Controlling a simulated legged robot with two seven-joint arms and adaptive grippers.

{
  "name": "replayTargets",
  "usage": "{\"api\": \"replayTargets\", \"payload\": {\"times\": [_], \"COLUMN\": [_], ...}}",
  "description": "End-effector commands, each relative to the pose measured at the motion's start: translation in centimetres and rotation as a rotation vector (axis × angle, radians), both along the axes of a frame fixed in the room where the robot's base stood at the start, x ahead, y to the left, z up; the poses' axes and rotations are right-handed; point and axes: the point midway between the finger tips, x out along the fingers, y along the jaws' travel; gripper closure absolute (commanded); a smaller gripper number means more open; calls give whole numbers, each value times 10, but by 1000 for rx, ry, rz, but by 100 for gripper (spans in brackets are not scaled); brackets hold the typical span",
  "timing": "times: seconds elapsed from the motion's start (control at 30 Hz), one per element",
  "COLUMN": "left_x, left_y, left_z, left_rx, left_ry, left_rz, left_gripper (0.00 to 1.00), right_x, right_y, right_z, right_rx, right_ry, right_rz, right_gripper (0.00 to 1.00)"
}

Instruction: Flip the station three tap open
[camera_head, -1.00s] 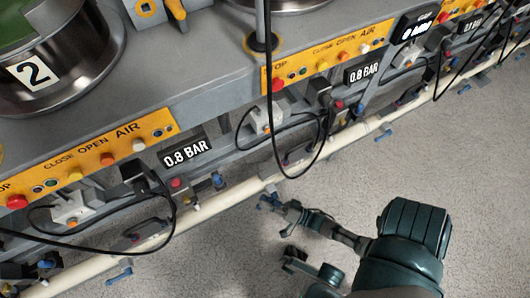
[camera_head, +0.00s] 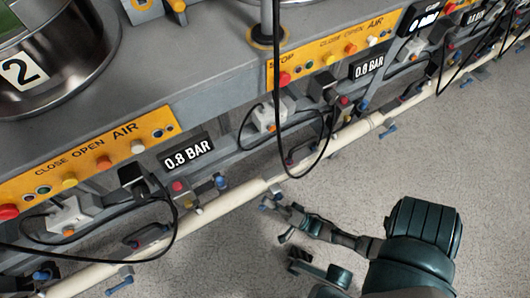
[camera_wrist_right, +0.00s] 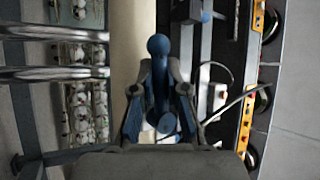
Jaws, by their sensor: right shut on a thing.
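My right gripper (camera_head: 274,204) reaches in from the lower right in the head view, beside the cream pipe (camera_head: 220,205) along the front of the machine. In the right wrist view the gripper (camera_wrist_right: 159,75) is shut on a blue tap handle (camera_wrist_right: 158,46). The handle's round end sticks out past the fingertips, and its lower part shows between the fingers. In the head view the held tap is too small and covered to make out its angle. My left gripper is not in view.
Yellow button panels (camera_head: 90,157) and a 0.8 BAR display (camera_head: 187,151) line the machine front. Black cables (camera_head: 172,222) loop down near the pipe. Another blue tap (camera_head: 388,131) sits farther right along the pipe. Grey floor (camera_head: 480,170) is clear at right.

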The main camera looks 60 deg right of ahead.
Motion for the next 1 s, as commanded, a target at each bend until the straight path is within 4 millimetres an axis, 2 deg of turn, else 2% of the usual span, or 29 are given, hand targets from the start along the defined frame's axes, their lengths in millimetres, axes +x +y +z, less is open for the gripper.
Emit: {"api": "replayTargets", "payload": {"times": [0.1, 0.37, 0.4, 0.5, 0.83, 1.0], "left_x": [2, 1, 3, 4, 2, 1], "left_y": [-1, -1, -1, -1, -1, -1], "left_z": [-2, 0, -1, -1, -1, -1], "left_rx": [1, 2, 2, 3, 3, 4], "left_ry": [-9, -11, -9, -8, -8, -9], "left_rz": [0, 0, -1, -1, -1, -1], "left_gripper": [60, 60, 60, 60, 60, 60], "right_x": [-1, 0, 0, 0, -3, -23], "right_y": [-1, -1, -1, -1, -1, -2], "right_z": [-2, 1, 1, 1, 0, -12], "right_rx": [61, 67, 67, 66, 64, 64], "right_ry": [-27, -31, -31, -32, -33, -29], "right_rz": [0, -2, -2, -2, -1, -2], "right_gripper": [100, 100, 82, 61, 61, 61]}}
